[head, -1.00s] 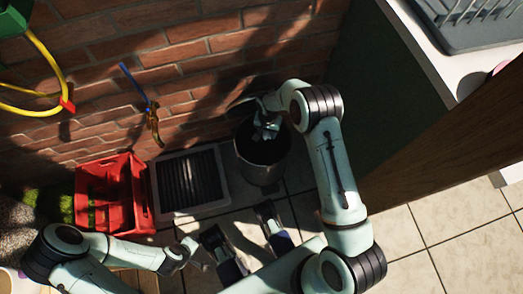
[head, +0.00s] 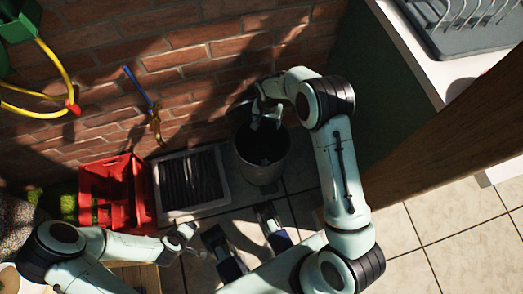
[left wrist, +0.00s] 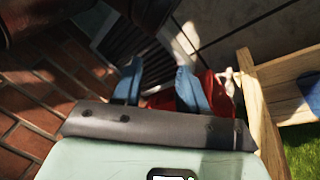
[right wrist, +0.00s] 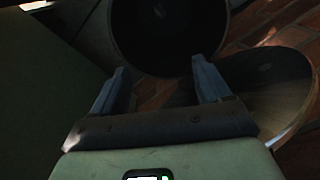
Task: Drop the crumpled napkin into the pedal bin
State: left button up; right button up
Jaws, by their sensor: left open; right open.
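The pedal bin (head: 262,172) stands on the tiles by the brick wall with its mouth open and dark inside. My right gripper (head: 266,122) is above its back rim, open, with nothing seen between the fingers. In the right wrist view the open fingers (right wrist: 160,85) point at the bin's dark mouth (right wrist: 165,35), and the raised round lid (right wrist: 270,90) is at the right. I cannot make out the crumpled napkin; the bin's inside is too dark. My left gripper (head: 186,238) is low at the left, open and empty; its fingers show in the left wrist view (left wrist: 160,88).
A red crate (head: 142,200) and a slatted dark panel with a pale frame (head: 163,203) stand left of the bin. A wooden beam (head: 450,130) and a counter with a dish rack (head: 470,35) are at the right. Tiled floor (head: 455,225) is clear there.

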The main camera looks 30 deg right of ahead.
pick_arm(q)
jog(key=shift+s+d+r+g+p, duration=0.15)
jog(key=shift+s+d+r+p, duration=0.1)
jog(key=shift+s, duration=0.2)
jog(key=shift+s+d+r+g+p, duration=0.1)
jog(key=shift+s+d+r+g, duration=0.1)
jog(key=shift+s, duration=0.25)
pick_arm(e)
notch_tip(320, 180, up, 4)
jog(key=shift+f, duration=0.1)
